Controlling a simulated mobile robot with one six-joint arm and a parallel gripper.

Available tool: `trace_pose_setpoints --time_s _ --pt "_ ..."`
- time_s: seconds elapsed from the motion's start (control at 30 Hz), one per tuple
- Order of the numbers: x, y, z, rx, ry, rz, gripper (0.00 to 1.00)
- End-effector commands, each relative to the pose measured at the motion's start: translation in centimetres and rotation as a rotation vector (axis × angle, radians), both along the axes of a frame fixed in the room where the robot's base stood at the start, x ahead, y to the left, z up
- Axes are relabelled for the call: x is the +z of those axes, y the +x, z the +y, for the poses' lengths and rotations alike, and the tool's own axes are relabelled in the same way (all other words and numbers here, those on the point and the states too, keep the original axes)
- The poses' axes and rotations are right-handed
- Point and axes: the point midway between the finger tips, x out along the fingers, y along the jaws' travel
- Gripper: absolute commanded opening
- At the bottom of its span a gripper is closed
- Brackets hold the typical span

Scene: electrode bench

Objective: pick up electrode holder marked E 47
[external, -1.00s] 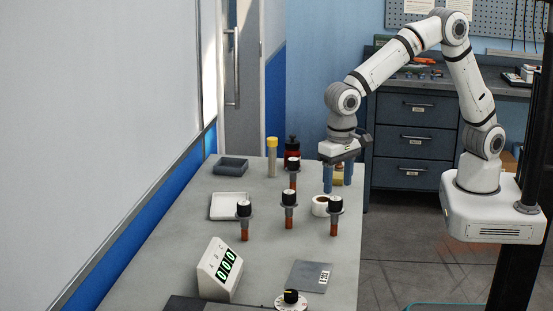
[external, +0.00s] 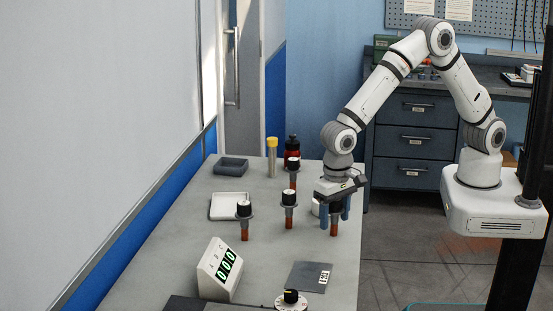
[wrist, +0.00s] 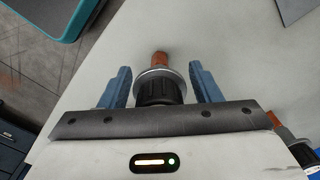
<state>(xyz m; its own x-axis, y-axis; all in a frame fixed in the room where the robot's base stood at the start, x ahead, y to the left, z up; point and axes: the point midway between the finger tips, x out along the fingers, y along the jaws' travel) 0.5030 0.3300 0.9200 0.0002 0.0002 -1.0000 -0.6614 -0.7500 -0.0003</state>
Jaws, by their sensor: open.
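Several electrode holders stand upright on the bench, each with a black cap, a grey collar and an orange-brown lower stem. No E 47 marking is readable on any of them. My gripper (external: 335,214) is open above the right-hand holder (external: 334,229), with its blue fingers on either side of the cap. In the wrist view the same holder (wrist: 160,61) lies between the open fingers, apart from both. The other holders are at the left (external: 244,225), in the middle (external: 289,208) and at the back (external: 292,174). Another holder (wrist: 282,127) shows at the wrist view's right edge.
A white roll (external: 317,208) stands partly hidden just left of my gripper. A white display box (external: 214,268), a grey plate (external: 305,277) and a black-knobbed dial (external: 290,298) are nearer the front. A yellow-capped tube (external: 272,160) and a red bottle (external: 292,150) stand behind.

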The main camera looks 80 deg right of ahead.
Motion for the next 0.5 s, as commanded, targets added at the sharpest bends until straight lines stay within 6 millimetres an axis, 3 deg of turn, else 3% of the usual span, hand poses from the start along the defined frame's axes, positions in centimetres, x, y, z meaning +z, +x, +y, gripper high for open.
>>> trace_pose_setpoints --time_s 0.1,0.5 --pt "0.02 -0.01 -0.01 0.000 0.000 0.000 0.56" --pt "0.05 0.00 -0.01 0.000 0.000 0.000 0.23"
